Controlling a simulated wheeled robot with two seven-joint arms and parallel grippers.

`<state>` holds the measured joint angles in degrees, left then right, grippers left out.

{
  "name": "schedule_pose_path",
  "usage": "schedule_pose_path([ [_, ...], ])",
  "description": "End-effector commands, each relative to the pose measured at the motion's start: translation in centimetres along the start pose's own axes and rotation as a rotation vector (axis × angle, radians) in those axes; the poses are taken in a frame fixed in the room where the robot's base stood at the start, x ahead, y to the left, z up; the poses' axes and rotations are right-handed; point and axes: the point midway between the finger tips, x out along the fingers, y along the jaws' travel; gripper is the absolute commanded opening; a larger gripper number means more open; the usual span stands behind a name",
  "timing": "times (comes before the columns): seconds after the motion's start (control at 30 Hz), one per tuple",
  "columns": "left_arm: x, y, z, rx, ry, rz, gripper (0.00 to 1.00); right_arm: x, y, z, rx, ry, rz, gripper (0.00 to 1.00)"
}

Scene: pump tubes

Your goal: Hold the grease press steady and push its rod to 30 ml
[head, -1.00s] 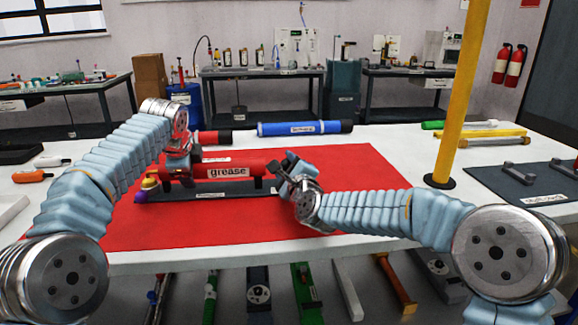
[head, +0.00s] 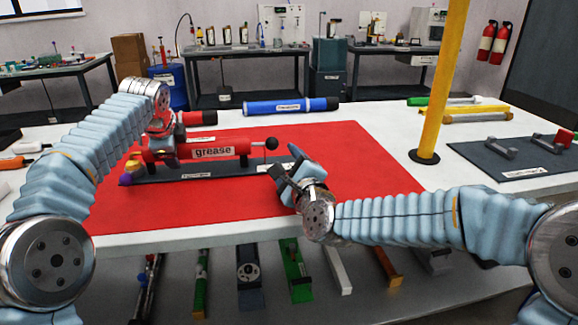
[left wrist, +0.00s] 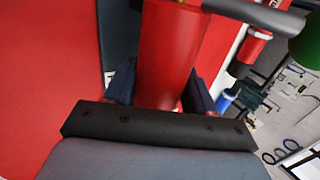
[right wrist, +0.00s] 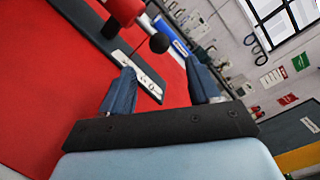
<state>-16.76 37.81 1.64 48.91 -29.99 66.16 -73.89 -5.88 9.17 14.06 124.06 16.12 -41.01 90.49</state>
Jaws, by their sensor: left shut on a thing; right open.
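The red grease press (head: 225,150), labelled "grease", lies on a dark cradle board (head: 200,173) on the red mat (head: 180,205). Its rod ends in a black ball knob (head: 272,143) at the right, with a short stretch of rod showing. My left gripper (head: 155,150) is shut on the press's left part; the red barrel (left wrist: 170,55) fills the space between its fingers in the left wrist view. My right gripper (head: 290,175) is open and empty, right of and nearer than the knob. The knob also shows beyond its fingers in the right wrist view (right wrist: 160,43). No scale reading is legible.
A blue tube (head: 290,106) and a red tube with a black end (head: 195,118) lie behind the press. A yellow post (head: 440,90) stands at the right. The mat's front right is clear.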

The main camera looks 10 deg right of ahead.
Motion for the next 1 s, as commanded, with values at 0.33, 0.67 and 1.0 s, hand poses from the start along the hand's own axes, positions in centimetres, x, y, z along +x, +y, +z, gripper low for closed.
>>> schedule_pose_path([
  [0.33,-0.03,-0.04,0.1,0.001,-0.002,-0.001,0.16,-1.15,0.02,-0.05,0.0,0.001,-0.001,0.61],
  [0.67,-0.03,-0.03,0.07,0.001,-0.002,-0.001,0.81,-1.13,0.02,-0.04,0.0,0.001,0.0,0.61],
  [1.0,-0.26,-0.04,0.02,0.001,0.0,-0.001,0.84,-1.12,0.02,-0.05,0.0,0.001,0.0,0.61],
])
